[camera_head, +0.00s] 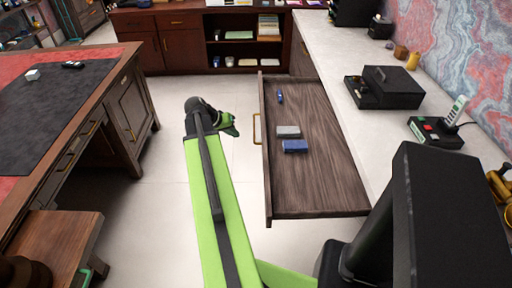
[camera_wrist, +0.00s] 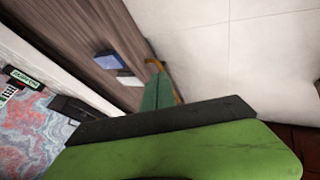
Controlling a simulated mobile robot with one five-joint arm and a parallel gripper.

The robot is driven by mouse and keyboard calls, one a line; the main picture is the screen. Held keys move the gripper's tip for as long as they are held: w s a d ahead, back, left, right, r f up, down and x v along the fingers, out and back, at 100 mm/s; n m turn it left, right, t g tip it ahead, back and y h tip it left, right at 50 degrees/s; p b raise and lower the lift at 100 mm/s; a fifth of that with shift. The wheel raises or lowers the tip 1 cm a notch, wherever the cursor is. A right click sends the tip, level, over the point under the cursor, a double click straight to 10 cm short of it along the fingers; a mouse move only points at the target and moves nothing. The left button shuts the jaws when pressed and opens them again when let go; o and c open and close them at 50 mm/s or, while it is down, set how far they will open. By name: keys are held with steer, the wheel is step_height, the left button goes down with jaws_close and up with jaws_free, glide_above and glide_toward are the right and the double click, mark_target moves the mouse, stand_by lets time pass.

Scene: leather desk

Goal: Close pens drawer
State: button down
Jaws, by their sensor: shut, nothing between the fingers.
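The pens drawer (camera_head: 320,185) is pulled out from the right-hand counter, its wooden inside open to view. Its brass handle (camera_head: 256,128) is on the left-facing front. The drawer also shows in the wrist view (camera_wrist: 75,30), with the handle (camera_wrist: 152,63) partly hidden behind my finger. My gripper (camera_head: 233,128) is shut and empty, just left of the handle in the head view. In the wrist view my gripper (camera_wrist: 160,90) overlaps the handle; I cannot tell whether they touch. Inside the drawer lie a blue box (camera_head: 295,146), a grey box (camera_head: 288,131) and a small blue item (camera_head: 280,97).
The white counter (camera_head: 385,130) on the right bears a black box (camera_head: 390,88) and a telephone (camera_head: 440,128). Pale floor (camera_head: 175,180) is clear between desk and drawer.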

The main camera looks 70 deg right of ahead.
steer(key=s+d+f+b, duration=0.7)
steer(key=f+b, duration=0.1)
steer(key=shift+s, duration=0.25)
